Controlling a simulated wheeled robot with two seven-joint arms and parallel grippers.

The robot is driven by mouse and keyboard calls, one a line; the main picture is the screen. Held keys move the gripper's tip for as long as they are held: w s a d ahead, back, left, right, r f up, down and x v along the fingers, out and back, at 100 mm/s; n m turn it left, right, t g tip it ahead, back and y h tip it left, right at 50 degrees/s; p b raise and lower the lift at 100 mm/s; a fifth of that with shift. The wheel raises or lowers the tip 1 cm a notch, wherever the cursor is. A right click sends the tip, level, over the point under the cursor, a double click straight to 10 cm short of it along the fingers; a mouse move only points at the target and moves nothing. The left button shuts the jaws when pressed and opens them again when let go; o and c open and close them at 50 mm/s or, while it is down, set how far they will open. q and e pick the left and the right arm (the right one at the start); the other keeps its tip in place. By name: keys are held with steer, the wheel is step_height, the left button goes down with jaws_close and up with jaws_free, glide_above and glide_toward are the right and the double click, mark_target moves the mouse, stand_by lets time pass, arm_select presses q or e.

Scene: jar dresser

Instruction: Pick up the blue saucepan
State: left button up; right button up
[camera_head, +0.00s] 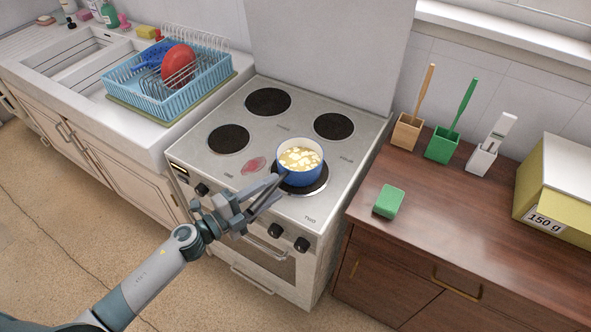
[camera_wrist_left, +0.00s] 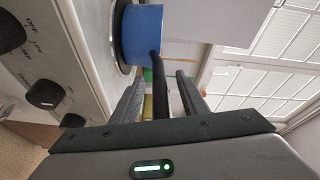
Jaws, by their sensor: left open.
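The blue saucepan (camera_head: 303,179) stands upright on the front right burner of the stove, with pale yellow chunks inside. Its blue side also shows in the left wrist view (camera_wrist_left: 143,33). Its dark handle (camera_wrist_left: 160,80) points back towards my left gripper (camera_head: 268,192). In the left wrist view the handle runs between the two open fingers of this gripper (camera_wrist_left: 158,92), with visible gaps beside it. In the head view the fingers largely cover the handle. My right gripper is not in view.
The stove (camera_head: 285,120) has several dark burners and front knobs. A blue dish rack (camera_head: 190,92) with a red dish stands at left by the sink. The wooden counter (camera_head: 440,215) at right holds a green sponge (camera_head: 389,201), brush holders and a yellow box (camera_head: 560,185).

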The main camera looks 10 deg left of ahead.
arm_select(q)
steer(key=shift+c, duration=0.5)
jaws_close()
steer(key=shift+w+r, duration=0.1)
steer(key=shift+r, duration=0.05)
steer(key=shift+r, duration=0.85)
steer(key=r, duration=0.2)
steer(key=d+r, duration=0.1)
steer(key=shift+s+p, duration=0.25)
steer(key=shift+p, duration=0.15)
steer(key=s+d+r+p, duration=0.1)
steer(key=s+d+r, duration=0.3)
steer(key=d, duration=0.5)
steer(key=shift+d+r+p, duration=0.3)
steer(key=shift+d+r, duration=0.1)
steer(key=shift+r, duration=0.65)
